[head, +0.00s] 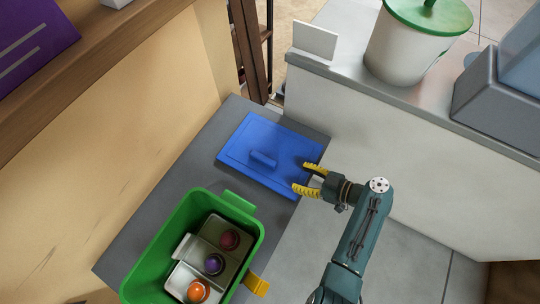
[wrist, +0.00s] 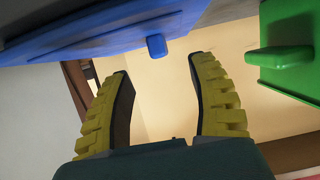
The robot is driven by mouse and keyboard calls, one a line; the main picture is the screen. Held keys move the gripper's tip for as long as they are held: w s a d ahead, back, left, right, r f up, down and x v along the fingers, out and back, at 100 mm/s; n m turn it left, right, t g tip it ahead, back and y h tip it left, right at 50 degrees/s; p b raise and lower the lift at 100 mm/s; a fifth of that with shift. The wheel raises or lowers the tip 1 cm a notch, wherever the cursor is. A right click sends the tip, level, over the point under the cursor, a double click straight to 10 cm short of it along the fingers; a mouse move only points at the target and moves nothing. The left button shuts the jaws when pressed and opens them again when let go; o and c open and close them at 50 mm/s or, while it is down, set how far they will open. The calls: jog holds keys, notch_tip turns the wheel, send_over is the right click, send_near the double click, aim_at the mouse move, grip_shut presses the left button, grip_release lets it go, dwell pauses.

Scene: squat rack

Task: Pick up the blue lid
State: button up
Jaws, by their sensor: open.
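The blue lid (head: 240,145) lies flat on a dark grey surface (head: 150,215), with a short raised handle (head: 263,158) near its middle. My gripper (head: 304,178) is open and empty at the lid's right edge, its yellow fingers pointing left toward the handle. The fingertips appear to overlap the lid's edge in the head view; I cannot tell their height over it. In the wrist view, the lid (wrist: 90,35) fills the upper left, and its handle (wrist: 156,45) shows between and beyond the two open fingers (wrist: 160,65), apart from them.
A green bin (head: 160,239) with several coloured balls in a grey tray stands just below the lid; it also shows in the wrist view (wrist: 290,75). A tan wall (head: 100,120) is at left. A white counter (head: 400,135) at right holds a green-lidded bucket (head: 405,50).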

aim_at(276, 165)
jog(key=b+x, duration=0.1)
jog(key=x, duration=0.4)
jog(key=shift+w+a+f, duration=0.15)
jog(key=shift+a+f, duration=0.1)
jog(key=shift+a, duration=0.05)
jog(key=w+a+b, duration=0.2)
jog(key=a, duration=0.1)
jog(key=w+a+f+b, duration=0.1)
jog(key=shift+w+a, duration=0.35)
jog(key=shift+a, duration=0.05)
jog(key=shift+s+d, duration=0.1)
jog(key=shift+d, duration=0.05)
grip_shut()
